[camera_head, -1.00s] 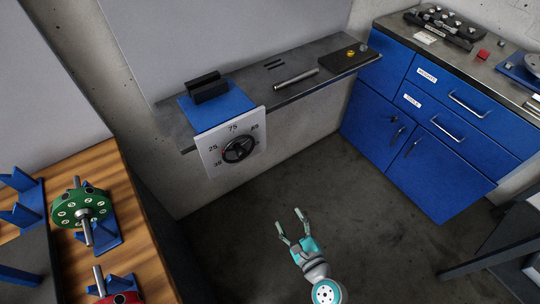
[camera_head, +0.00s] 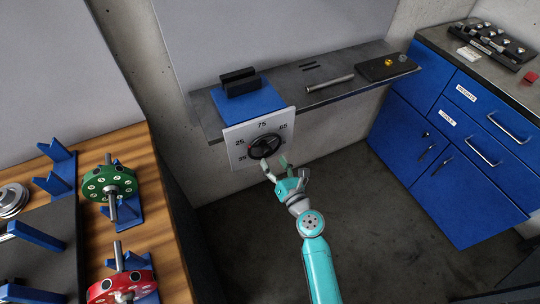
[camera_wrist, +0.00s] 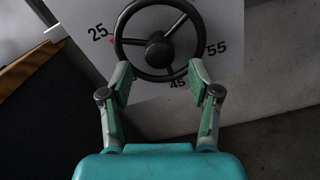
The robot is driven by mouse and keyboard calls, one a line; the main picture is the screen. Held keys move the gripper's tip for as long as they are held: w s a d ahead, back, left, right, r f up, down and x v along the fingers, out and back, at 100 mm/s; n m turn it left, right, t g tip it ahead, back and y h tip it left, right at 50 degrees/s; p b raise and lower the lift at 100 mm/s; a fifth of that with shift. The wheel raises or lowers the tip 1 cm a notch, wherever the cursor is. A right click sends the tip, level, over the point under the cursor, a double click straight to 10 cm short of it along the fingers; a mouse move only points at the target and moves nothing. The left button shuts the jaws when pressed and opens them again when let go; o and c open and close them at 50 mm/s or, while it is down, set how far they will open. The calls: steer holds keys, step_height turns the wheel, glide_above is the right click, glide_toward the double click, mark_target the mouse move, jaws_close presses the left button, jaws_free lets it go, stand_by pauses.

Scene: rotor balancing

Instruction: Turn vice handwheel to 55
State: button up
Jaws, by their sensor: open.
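The vice handwheel (camera_head: 265,146) is a black spoked wheel on a white dial plate (camera_head: 239,138) at the front of the shelf. In the wrist view the handwheel (camera_wrist: 158,42) lies just beyond my fingertips, and a red mark sits at its upper left, near 25. The dial (camera_wrist: 226,20) reads 25, 45 and 55 there. The blue vice (camera_head: 243,104) with black jaws stands above the plate. My gripper (camera_head: 276,166) is open, its fingers spread below and in front of the wheel. In the wrist view my gripper (camera_wrist: 160,82) straddles the wheel's lower part; contact cannot be told.
The shelf (camera_head: 300,107) holds a metal rod (camera_head: 329,84) and a dark block (camera_head: 388,67). A blue cabinet (camera_head: 440,150) stands right. A wooden bench (camera_head: 150,170) with green (camera_head: 109,184) and red (camera_head: 121,287) rotors stands left. The floor between is clear.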

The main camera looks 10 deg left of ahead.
mark_target(269, 154)
steer(key=shift+x, duration=1.75)
steer(key=c, duration=1.2)
